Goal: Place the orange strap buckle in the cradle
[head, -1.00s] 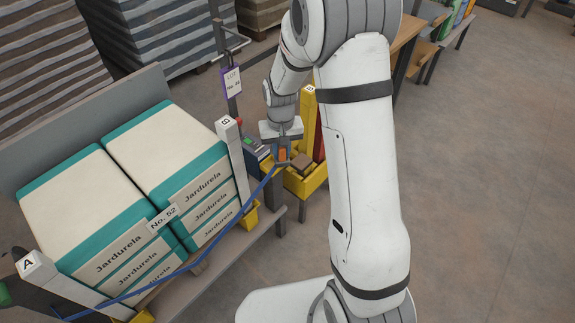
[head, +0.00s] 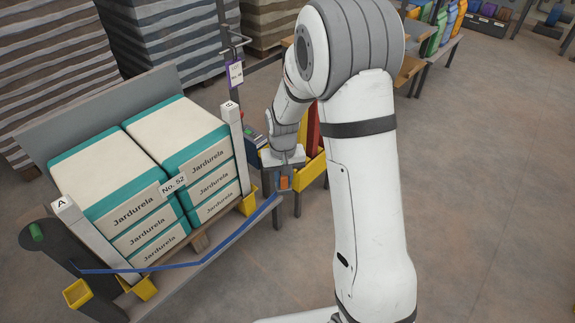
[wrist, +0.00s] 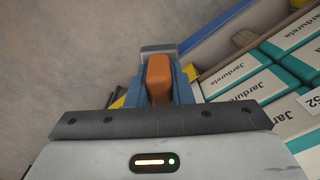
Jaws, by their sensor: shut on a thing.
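My gripper (head: 284,176) is shut on the orange strap buckle (head: 285,184) and holds it in the air, right of post B. In the wrist view the buckle (wrist: 158,78) sits between the fingers. The blue strap (head: 185,264) runs from the dark post at lower left, across the front of the sack stack, to the buckle. An open yellow holder (head: 77,293) is on the dark post at lower left. Another yellow holder (head: 249,204) is at the foot of post B. I cannot tell which holder is the cradle.
Sacks (head: 135,205) are stacked on a pallet between post A (head: 68,215) and post B (head: 231,122). A yellow bin (head: 312,170) is behind my gripper, partly hidden by my arm. The floor (head: 490,220) at the right is clear.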

